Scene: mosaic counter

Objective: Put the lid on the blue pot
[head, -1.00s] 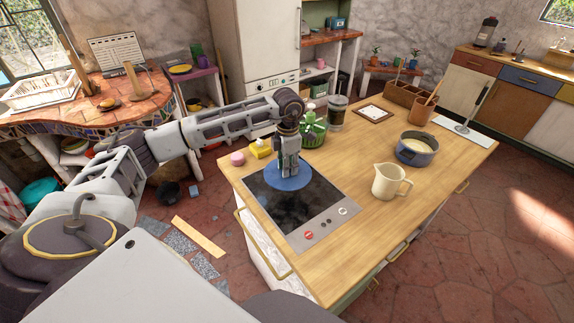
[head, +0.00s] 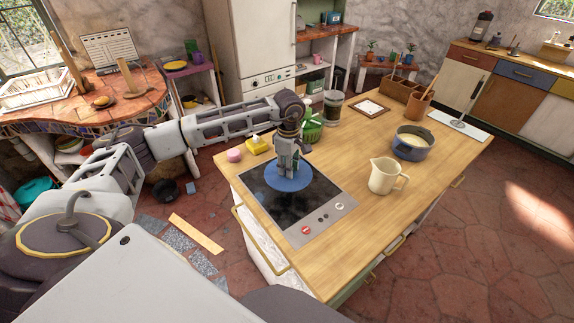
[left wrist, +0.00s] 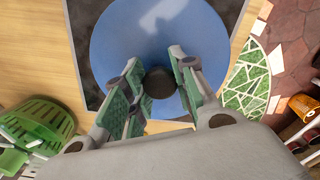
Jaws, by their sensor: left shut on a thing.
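The blue lid (head: 290,185) is over the dark cooktop, with its dark knob (left wrist: 159,83) up. My left gripper (head: 288,170) points down from above and is shut on the knob. In the left wrist view, the two green-padded fingers (left wrist: 160,80) stand on either side of the knob, and the lid's blue top (left wrist: 120,45) spreads beyond them. I cannot tell whether the lid touches the cooktop. The blue pot (head: 413,153) stands uncovered on the wooden counter, to the right, with pale contents inside. My right gripper is not in view.
A cream jug (head: 383,177) stands between the cooktop (head: 265,208) and the pot. A green basket (head: 312,131), a glass jar (head: 333,108) and a yellow sponge-like item (head: 257,147) stand along the far side. The counter's right front (head: 370,225) is clear.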

